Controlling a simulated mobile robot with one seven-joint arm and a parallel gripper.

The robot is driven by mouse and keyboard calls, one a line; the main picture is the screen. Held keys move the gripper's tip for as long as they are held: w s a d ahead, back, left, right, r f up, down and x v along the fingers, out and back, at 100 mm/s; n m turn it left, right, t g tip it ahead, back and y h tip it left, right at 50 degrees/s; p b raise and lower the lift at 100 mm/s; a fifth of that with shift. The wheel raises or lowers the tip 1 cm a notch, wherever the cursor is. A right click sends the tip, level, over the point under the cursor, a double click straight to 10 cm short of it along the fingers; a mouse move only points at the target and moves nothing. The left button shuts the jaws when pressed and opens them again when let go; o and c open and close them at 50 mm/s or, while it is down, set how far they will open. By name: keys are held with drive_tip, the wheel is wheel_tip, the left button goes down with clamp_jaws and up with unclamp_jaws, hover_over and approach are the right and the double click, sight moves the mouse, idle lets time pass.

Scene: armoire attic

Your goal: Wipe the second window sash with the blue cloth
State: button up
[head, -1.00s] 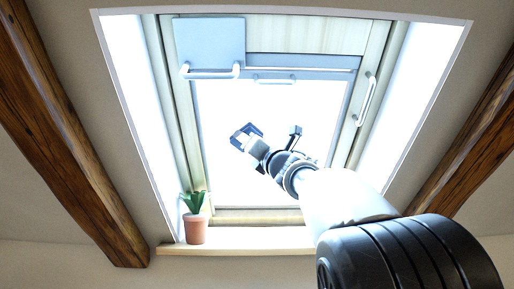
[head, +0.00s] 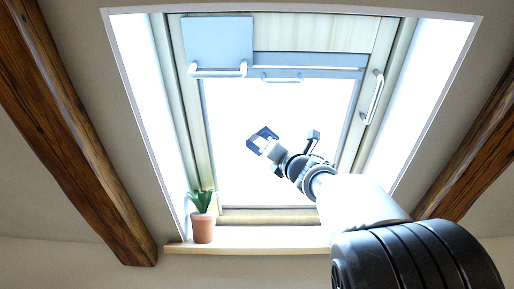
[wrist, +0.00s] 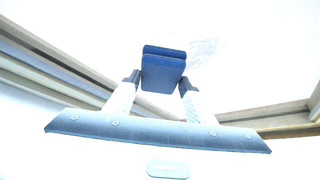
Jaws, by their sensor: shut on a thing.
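My gripper (head: 263,141) is shut on the blue cloth (wrist: 163,68), which looks like a small folded dark blue pad between the fingertips. The cloth (head: 262,136) also shows at the tip of my arm in the head view. Behind it is the skylight's sash, with a bright white pane (head: 235,175) and a pale wooden frame. In the wrist view a faint greyish smudge (wrist: 203,48) shows on the white surface just right of the cloth. I cannot tell whether the cloth touches the pane.
A grey-blue panel (head: 218,38) with a bar handle is at the window's upper left. A smaller handle (head: 282,78) is on the top rail, and another (head: 373,97) is on the right frame. A potted plant (head: 203,228) stands on the sill (head: 260,248) at lower left.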

sight(251, 150)
drive_tip(key=shift+d+r+p, duration=0.1)
drive_tip(key=shift+d+p, duration=0.25)
drive_tip(key=shift+d, duration=5.75)
drive_tip(key=shift+w+f, duration=0.5)
drive_tip(key=shift+f, duration=0.05)
drive_tip(key=shift+a+f+b, duration=0.2)
drive_tip(key=shift+a+b, duration=2.2)
drive_tip(key=shift+a, duration=5.4)
drive_tip(key=shift+d+f, duration=0.1)
